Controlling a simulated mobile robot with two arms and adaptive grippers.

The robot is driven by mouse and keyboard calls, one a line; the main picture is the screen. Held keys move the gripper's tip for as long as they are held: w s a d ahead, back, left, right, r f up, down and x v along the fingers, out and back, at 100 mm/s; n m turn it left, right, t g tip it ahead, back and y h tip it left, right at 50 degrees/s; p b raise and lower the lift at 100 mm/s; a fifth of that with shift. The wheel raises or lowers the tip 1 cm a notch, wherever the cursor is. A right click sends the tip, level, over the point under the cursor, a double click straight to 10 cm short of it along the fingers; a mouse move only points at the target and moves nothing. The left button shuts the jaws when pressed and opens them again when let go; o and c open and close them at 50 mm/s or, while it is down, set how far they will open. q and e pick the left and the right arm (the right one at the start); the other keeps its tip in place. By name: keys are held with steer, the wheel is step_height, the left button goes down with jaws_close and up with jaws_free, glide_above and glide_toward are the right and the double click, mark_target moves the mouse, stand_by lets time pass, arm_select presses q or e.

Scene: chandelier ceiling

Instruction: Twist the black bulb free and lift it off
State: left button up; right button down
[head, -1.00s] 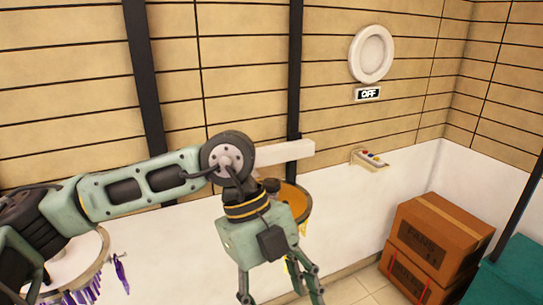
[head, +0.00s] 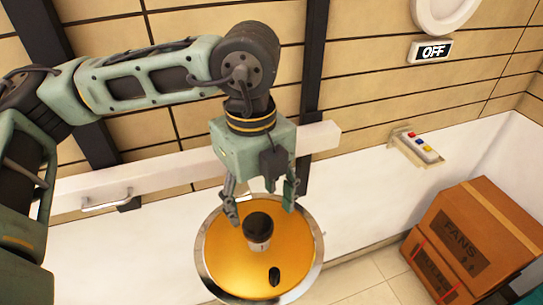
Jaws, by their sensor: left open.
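The black bulb (head: 258,226) stands in the round golden dish (head: 226,265), its dark rounded top above a paler collar. My left gripper (head: 262,212) comes down from above and is open. Its two fingers are apart on the left and right of the bulb in the picture. I cannot tell whether either finger touches it. A small dark oval (head: 274,276) shows in the dish in front of the bulb; I cannot tell whether it is a hole or another part. My right gripper is not in view.
A white beam (head: 160,172) runs along the wall behind my gripper. An OFF sign (head: 431,51) and a small panel with coloured buttons (head: 419,147) are at right. Brown FANS boxes (head: 480,240) stand at lower right, with open tiled floor between them and the dish.

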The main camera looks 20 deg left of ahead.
mark_target(255, 224)
arm_select(q)
steer(key=f, duration=0.1)
steer(key=s+f+p, duration=0.1)
steer(key=f, duration=0.1)
steer(key=shift+s+a+f+p, duration=0.1)
steer(key=shift+s+f+p, duration=0.1)
steer(key=shift+s+p, duration=0.2)
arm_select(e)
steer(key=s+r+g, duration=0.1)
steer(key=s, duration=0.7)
arm_select(q)
steer(key=shift+w+f, duration=0.15)
steer(key=shift+f, duration=0.5)
steer(key=shift+w+f, duration=0.15)
steer(key=shift+f, duration=0.45)
steer(key=shift+w+f+p, duration=0.15)
steer(key=shift+f+p, duration=0.2)
steer(key=shift+f, duration=0.25)
steer(key=c, duration=0.3)
steer(key=shift+c, duration=2)
steer(key=c, duration=0.5)
steer(key=shift+f+b, duration=0.1)
steer(key=shift+b, duration=0.2)
steer(key=shift+c, duration=0.2)
steer(key=shift+n+b, duration=1.05)
steer(key=shift+n, duration=0.75)
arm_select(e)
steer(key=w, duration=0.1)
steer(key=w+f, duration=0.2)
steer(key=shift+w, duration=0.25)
